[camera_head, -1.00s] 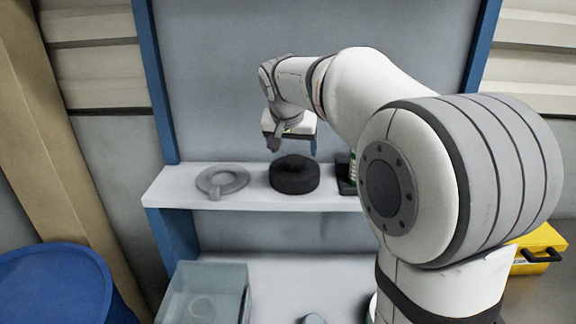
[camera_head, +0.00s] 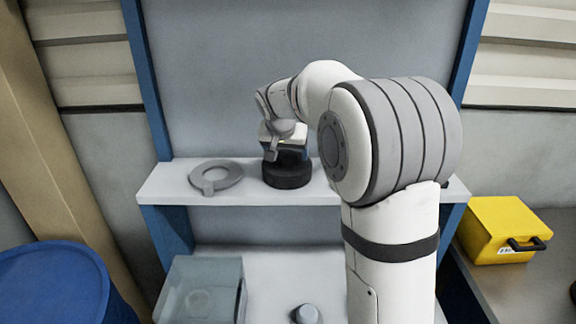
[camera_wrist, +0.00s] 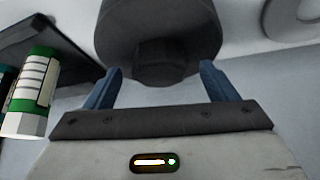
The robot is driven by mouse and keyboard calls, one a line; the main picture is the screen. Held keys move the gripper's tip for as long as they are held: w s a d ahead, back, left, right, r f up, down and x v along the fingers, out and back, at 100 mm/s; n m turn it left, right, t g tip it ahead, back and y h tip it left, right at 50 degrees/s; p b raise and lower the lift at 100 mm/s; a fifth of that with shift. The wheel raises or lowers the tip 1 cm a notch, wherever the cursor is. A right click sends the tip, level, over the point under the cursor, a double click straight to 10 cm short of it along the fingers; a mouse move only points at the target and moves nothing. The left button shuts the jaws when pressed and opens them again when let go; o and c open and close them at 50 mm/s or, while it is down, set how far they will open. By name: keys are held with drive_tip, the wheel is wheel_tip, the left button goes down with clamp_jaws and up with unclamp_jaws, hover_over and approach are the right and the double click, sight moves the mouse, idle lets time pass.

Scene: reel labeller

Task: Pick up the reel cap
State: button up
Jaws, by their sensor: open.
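The dark round cap with a raised knob, which I take to be the reel cap (camera_head: 288,178), sits on the upper white shelf. In the wrist view the cap (camera_wrist: 160,25) fills the top middle, its blocky knob facing my gripper. My gripper (camera_wrist: 160,70) is open, its two blue fingers on either side of the knob, with visible gaps. In the head view my gripper (camera_head: 285,156) is right over the cap and hides its top. I cannot tell whether any finger touches it.
A grey ring with a tab (camera_head: 232,181) lies left of the cap on the shelf (camera_head: 165,187). A green-and-white labelled cylinder (camera_wrist: 32,92) stands close by in the wrist view. Below are a clear bin (camera_head: 203,271) and a small grey knob (camera_head: 306,314). A yellow case (camera_head: 497,222) sits right.

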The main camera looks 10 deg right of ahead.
drive_tip(key=c, duration=1.6)
drive_tip(key=shift+r, duration=0.15)
clamp_jaws()
